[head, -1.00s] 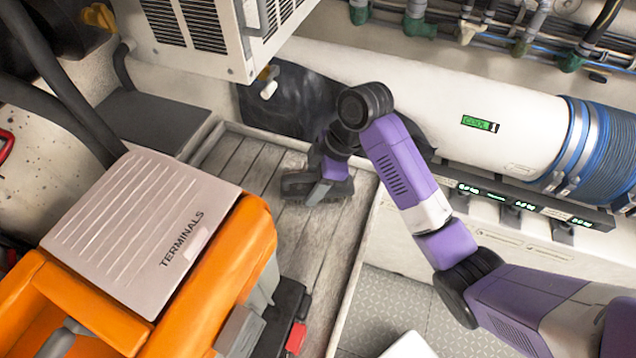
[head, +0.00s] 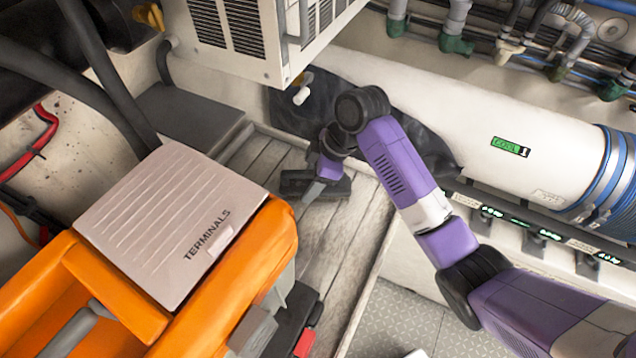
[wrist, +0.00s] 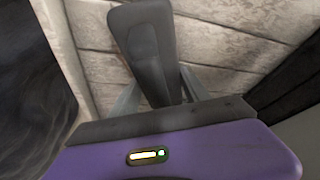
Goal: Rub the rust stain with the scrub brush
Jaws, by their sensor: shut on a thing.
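My gripper (head: 322,180) points down over the grey planked floor and is shut on the scrub brush. The dark grey brush (head: 296,184) lies low at the planks in the head view; whether its bristles touch them I cannot tell. In the wrist view the brush (wrist: 150,45) sits between the two grey fingers of my gripper (wrist: 158,92), its long body reaching away over pale planks. I cannot make out the rust stain in either view; the brush and gripper cover part of the floor.
An orange case with a grey TERMINALS lid (head: 165,215) stands at the left. A white vented unit (head: 265,45) hangs above the planks at the back. A thick white duct (head: 470,135) runs along the right. Bare planks (head: 325,240) lie in front of the brush.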

